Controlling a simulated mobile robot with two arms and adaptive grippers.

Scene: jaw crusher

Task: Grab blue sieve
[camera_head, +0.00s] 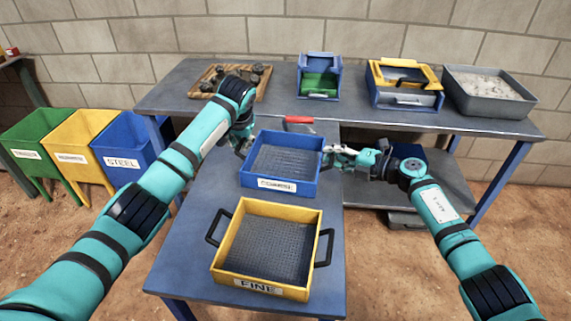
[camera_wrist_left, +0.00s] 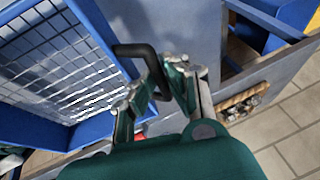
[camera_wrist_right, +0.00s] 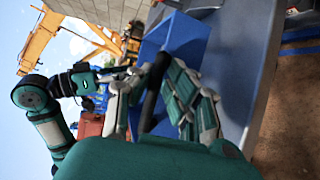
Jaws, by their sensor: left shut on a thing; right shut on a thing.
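The blue sieve (camera_head: 309,188) is a square tray with a mesh bottom, a white label on its front wall and black side handles. It sits at the back half of the near table, roughly level; I cannot tell whether it touches the tabletop. My left gripper (camera_head: 243,148) is shut on its left handle, and the handle shows between the fingers in the left wrist view (camera_wrist_left: 158,82). My right gripper (camera_head: 336,157) is shut on its right handle. In the right wrist view that black handle (camera_wrist_right: 154,92) runs between the fingers beside the blue wall (camera_wrist_right: 180,38).
A yellow sieve (camera_head: 222,240) labelled FINE stands in front on the near table (camera_head: 195,225). The back table holds a wooden tray (camera_head: 195,91), a blue and green box (camera_head: 320,62), a yellow-topped blue box (camera_head: 375,75) and a grey tray (camera_head: 465,103). Green, yellow and blue bins (camera_head: 125,165) stand left.

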